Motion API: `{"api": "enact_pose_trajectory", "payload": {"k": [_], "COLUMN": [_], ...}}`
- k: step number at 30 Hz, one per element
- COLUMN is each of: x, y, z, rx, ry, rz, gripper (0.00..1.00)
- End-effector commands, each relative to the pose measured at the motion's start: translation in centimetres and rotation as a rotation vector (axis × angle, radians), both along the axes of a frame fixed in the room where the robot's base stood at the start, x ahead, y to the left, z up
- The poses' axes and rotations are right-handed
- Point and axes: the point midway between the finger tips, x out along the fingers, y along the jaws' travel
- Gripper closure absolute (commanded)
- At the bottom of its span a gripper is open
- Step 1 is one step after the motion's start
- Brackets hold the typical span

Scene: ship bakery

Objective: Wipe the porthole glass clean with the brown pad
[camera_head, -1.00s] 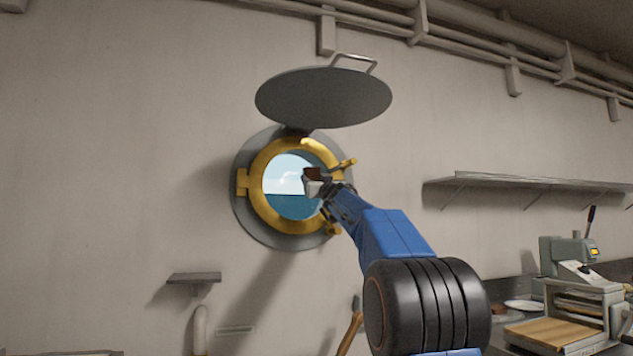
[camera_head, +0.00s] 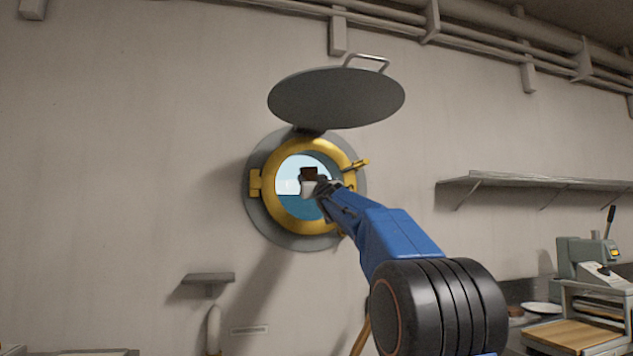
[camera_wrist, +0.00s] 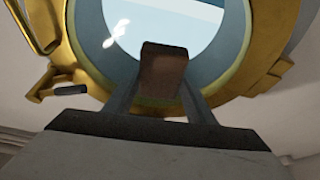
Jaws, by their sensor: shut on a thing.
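The porthole glass (camera_head: 289,208) sits inside a brass ring (camera_head: 256,206) on the wall, with sky and sea showing through it. The glass also shows in the wrist view (camera_wrist: 205,45), with a pale whitish smear or cloud left of the pad. My gripper (camera_head: 311,180) is in front of the glass, right of its middle in the head view. It is shut on the brown pad (camera_wrist: 163,72), which stands between the fingers. The pad (camera_head: 309,171) is small and dark in the head view. I cannot tell whether it touches the glass.
A round grey cover (camera_head: 335,97) is raised above the porthole. A brass latch (camera_head: 357,166) juts from the ring's right side. A small shelf (camera_head: 208,278) is below left, and a long shelf (camera_head: 530,182) is at right above a bakery machine (camera_head: 590,260).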

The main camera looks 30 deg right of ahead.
Motion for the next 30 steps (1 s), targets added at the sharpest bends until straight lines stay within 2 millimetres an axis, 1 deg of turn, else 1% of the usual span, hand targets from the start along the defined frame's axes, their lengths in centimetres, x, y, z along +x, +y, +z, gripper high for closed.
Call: {"api": "enact_pose_trajectory", "payload": {"k": [3,10,24,30], "x": [0.3,0.5,1.2,1.2], "y": [0.6,1.3,4.3,4.5], "z": [-0.1,-0.2,-0.2,-0.1], "rx": [0.002,0.000,0.001,0.000], "ry": [0.002,0.002,0.003,0.002], "rz": [0.002,0.003,0.002,0.001], "gripper": [0.68,0.68,0.68,0.68]}}
